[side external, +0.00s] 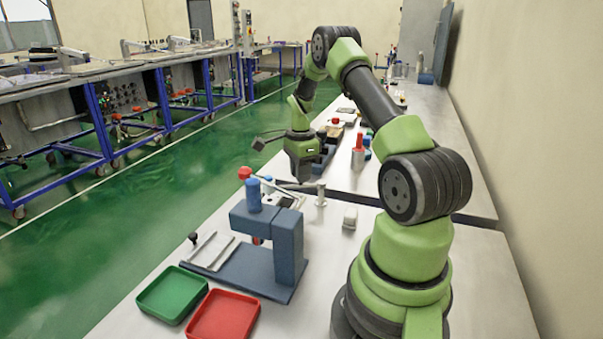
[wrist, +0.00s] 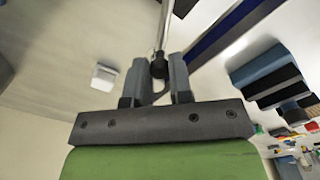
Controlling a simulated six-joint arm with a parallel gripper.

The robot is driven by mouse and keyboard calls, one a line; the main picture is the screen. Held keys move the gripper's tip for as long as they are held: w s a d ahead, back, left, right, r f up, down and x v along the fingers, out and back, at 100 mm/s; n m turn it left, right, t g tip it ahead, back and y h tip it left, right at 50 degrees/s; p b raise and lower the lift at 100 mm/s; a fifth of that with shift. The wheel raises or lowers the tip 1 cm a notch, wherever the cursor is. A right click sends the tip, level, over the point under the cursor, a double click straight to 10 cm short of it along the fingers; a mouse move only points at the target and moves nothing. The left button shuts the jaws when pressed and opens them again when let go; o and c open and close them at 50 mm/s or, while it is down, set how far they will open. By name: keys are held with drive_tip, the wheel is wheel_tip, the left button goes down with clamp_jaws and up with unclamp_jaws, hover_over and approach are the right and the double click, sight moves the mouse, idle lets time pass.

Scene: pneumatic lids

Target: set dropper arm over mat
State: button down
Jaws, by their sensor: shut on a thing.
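In the wrist view, my gripper (wrist: 157,72) has its two grey fingers on either side of a black knob (wrist: 158,67) at the end of a thin metal rod (wrist: 164,25). The fingers are closed on that knob. I take the rod to be the dropper arm. In the side view, my gripper (side external: 303,179) points down beside a small metal post (side external: 320,197), behind the blue press stand (side external: 288,250). Its fingertips and the knob are too small to make out there. I cannot clearly pick out the mat in either view.
A green tray (side external: 171,294) and a red tray (side external: 223,318) lie at the table's front.

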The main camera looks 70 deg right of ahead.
drive_tip(key=shift+d, duration=0.2)
idle(0.4)
drive_tip(key=c, duration=1)
unclamp_jaws()
drive_tip(key=shift+a, duration=0.1)
wheel_tip(320, 180, up, 10)
